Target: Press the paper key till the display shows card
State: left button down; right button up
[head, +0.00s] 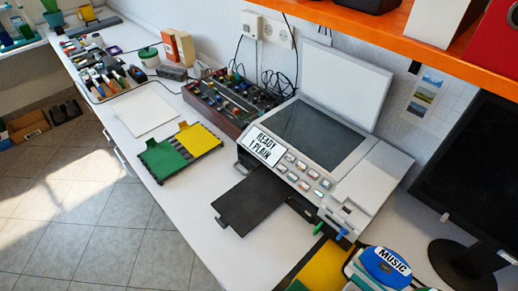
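The printer (322,133) stands on the white desk with its scanner lid (346,85) raised and its glass (318,130) showing. Its tilted display (264,146) reads "READY 1 PLAIN". Several small keys (292,170) sit on the front panel beside and below the display. Some look reddish and one at the lower right is green. Their labels are too small to read, so I cannot tell which one is the paper key. A black tray (245,203) sticks out from the printer's front. Neither of my grippers is in view.
Green and blue sticks (342,236) protrude at the printer's front right corner. A disc labelled "MUSIC" (388,266) and a dark monitor (470,165) are at right. An orange shelf (420,55) overhangs.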

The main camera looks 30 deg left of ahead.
aim_at(289, 157)
jog(key=k, duration=1.3)
jog(key=z, duration=0.2)
jog(key=i, duration=0.95)
jog(key=z, duration=0.15)
